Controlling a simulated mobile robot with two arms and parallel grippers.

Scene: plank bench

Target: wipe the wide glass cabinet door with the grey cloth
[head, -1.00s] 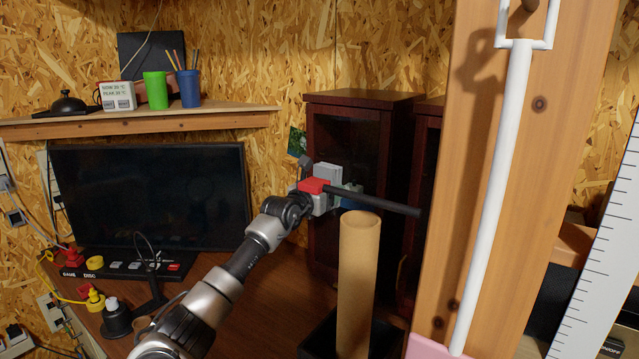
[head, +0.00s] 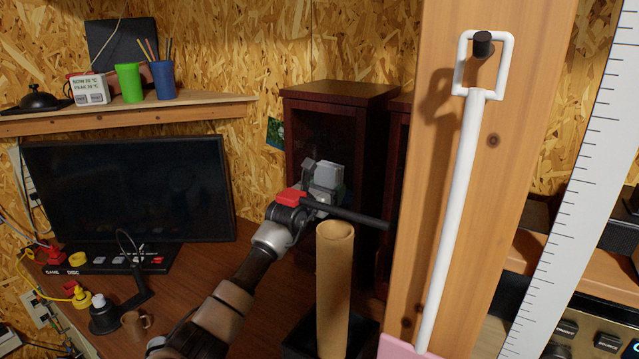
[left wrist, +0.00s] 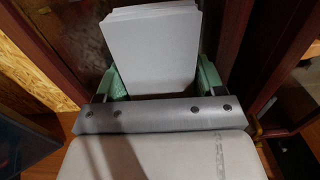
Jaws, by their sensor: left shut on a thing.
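The dark wooden cabinet (head: 297,170) stands at the back of the bench, with its dark glass door (head: 338,135) facing me. My left gripper (head: 326,188) is in front of this door and shut on the grey cloth (head: 329,173). In the left wrist view, the cloth (left wrist: 152,48) is a pale, layered, folded pad between the green finger pads of the gripper (left wrist: 155,85). The glass (left wrist: 75,35) and the reddish door frame (left wrist: 222,40) show behind it. I cannot tell whether the cloth touches the glass. My right gripper is not in view.
A tan cardboard tube (head: 334,280) stands upright in a black holder, close in front of my left forearm. A thick wooden post (head: 500,180) with a hanging white-handled tool (head: 460,220) blocks the right. A monitor (head: 130,190) stands left.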

